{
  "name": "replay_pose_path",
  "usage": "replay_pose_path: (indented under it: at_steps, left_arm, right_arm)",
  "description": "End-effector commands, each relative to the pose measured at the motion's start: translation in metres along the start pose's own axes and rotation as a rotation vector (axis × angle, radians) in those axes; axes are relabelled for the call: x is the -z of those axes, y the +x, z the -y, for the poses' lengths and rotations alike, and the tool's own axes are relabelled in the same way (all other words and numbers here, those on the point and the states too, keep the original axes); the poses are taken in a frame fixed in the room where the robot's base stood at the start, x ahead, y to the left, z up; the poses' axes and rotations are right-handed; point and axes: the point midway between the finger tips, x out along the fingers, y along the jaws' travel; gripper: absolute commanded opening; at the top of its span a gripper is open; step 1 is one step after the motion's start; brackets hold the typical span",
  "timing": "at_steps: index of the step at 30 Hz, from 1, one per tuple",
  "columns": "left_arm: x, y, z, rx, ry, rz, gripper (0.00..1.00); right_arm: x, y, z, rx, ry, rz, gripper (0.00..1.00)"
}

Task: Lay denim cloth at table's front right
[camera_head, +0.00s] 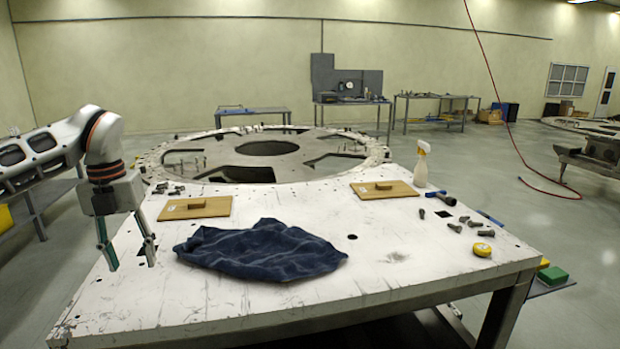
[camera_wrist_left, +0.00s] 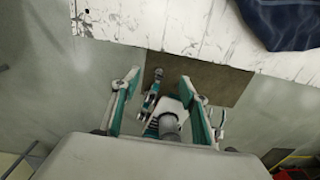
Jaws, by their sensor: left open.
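The dark blue denim cloth (camera_head: 262,250) lies crumpled on the white table (camera_head: 380,290), left of its middle and toward the front. Part of the cloth also shows at the top right of the left wrist view (camera_wrist_left: 285,22). My left gripper (camera_head: 130,262) points down with its fingers spread, open and empty, to the left of the cloth and apart from it. In the left wrist view the two fingers of the left gripper (camera_wrist_left: 165,85) show nothing between them that they hold. My right gripper is not in view.
Two wooden boards with handles, a left one (camera_head: 196,208) and a right one (camera_head: 384,190), lie behind the cloth. A spray bottle (camera_head: 421,165), a hammer (camera_head: 442,198), several bolts (camera_head: 486,233) and a yellow tape measure (camera_head: 482,249) are at the right.

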Motion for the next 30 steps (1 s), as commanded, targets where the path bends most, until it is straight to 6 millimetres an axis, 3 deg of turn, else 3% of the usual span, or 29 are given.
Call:
replay_pose_path:
  at_steps: [1, 8, 11, 16, 20, 24, 30]
  left_arm:
    - [0.006, 0.02, 0.017, 0.024, 0.05, -0.027, 0.44]
    - [0.034, 0.077, 0.089, 0.2, 0.236, -0.099, 0.44]
    - [0.057, 0.104, 0.131, 0.32, 0.319, -0.14, 0.44]
    - [0.114, 0.142, 0.215, 0.616, 0.429, -0.221, 0.44]
    - [0.157, 0.151, 0.273, 0.873, 0.44, -0.271, 0.44]
    - [0.191, 0.144, 0.321, 1.152, 0.37, -0.31, 0.44]
    - [0.208, 0.123, 0.359, 1.515, 0.125, -0.337, 0.44]
  right_arm:
    - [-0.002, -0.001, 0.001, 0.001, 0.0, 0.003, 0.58]
    - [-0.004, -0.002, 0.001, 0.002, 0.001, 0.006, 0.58]
    - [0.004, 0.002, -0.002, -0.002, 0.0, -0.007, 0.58]
    - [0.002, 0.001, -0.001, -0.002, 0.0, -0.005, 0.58]
    - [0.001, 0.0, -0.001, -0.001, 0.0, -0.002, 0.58]
    - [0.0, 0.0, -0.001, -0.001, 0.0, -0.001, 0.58]
    - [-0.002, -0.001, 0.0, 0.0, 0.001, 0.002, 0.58]
